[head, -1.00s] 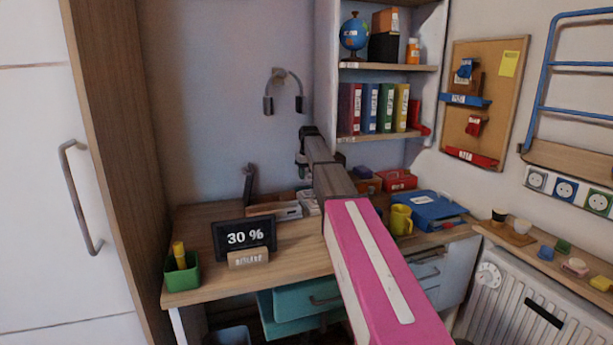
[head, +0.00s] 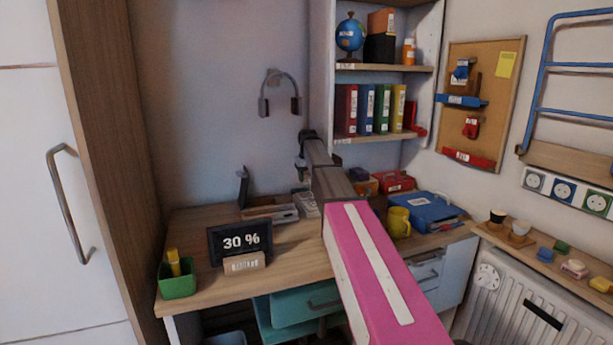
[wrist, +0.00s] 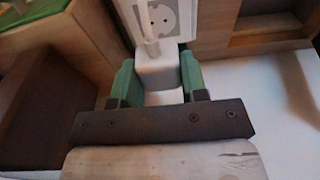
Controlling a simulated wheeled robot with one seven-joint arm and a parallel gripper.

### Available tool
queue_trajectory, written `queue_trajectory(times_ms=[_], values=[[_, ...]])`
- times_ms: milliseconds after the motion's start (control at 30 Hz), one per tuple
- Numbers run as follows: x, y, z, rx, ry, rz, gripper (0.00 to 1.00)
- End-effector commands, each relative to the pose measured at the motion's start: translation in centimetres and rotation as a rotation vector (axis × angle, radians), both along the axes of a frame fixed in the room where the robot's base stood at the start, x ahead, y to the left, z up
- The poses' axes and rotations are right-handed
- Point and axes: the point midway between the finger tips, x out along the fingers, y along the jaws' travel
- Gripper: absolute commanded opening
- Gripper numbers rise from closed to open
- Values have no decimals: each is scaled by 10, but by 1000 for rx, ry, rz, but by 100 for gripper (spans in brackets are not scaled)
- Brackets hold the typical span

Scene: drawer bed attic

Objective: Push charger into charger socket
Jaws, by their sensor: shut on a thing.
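My gripper (wrist: 157,62) has green fingers, shut on a white charger (wrist: 155,73) in the wrist view. The charger is a block with a thin white piece, perhaps a cable, rising from its far end. Just beyond it is a white socket plate (wrist: 183,18) with a round face and two holes, partly hidden by the charger and thin piece. I cannot tell whether the charger touches the socket. In the head view my arm reaches over the desk to the back wall; the charger and this socket cannot be made out there.
A shelf (head: 385,68) stands behind right. Several wall sockets (head: 563,190) sit above the radiator (head: 520,300).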

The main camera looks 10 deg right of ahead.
Motion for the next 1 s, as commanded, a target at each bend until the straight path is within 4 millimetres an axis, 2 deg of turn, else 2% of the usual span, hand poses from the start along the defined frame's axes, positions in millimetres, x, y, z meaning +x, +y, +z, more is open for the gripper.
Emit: queue_trajectory(times_ms=[500,1000], values=[[0,0,-41,0,0,0,19],[0,0,-45,0,0,0,19]])
